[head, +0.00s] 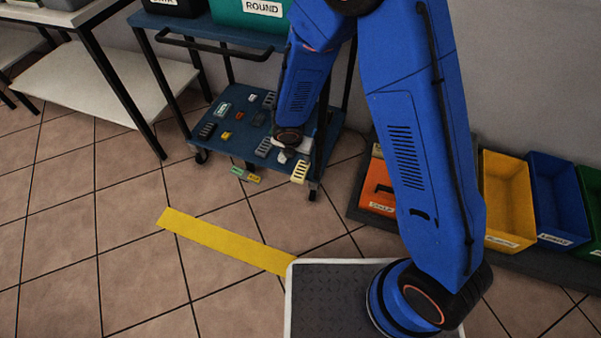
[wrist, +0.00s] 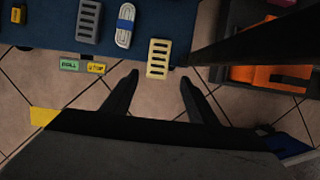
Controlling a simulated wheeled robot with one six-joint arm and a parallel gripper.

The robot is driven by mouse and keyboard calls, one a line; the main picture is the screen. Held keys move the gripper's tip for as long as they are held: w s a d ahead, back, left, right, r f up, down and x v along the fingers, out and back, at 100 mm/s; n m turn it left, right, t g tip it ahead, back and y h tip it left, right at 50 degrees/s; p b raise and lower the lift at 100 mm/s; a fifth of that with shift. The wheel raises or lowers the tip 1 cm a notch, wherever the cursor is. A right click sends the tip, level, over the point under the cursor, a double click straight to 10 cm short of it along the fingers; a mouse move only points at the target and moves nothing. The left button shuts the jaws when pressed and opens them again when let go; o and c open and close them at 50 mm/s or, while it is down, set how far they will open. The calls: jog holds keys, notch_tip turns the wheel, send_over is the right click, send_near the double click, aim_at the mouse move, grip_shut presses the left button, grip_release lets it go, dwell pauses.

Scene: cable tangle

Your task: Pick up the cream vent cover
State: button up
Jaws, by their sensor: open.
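The cream vent cover (wrist: 158,59) is a slotted rectangular piece. It lies at the front edge of the blue cart's lower shelf, and the head view shows it at the shelf's front right corner (head: 300,172). My gripper (wrist: 159,78) is open and empty, its two fingers apart just below the vent cover in the wrist view. The vent cover lines up with the gap between them. In the head view my arm reaches over the shelf and partly hides the gripper.
A white cable bundle with a blue band (wrist: 125,25) and a grey vent cover (wrist: 88,20) lie left of it. A green tag (wrist: 69,65) and a yellow tag (wrist: 96,68) sit at the shelf edge. A dark cart post (wrist: 245,35) stands right. Orange bin (head: 378,185) is beyond.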

aim_at(301, 170)
jog(key=shift+x, duration=7.45)
jog(key=shift+a, duration=0.2)
jog(key=c, duration=0.8)
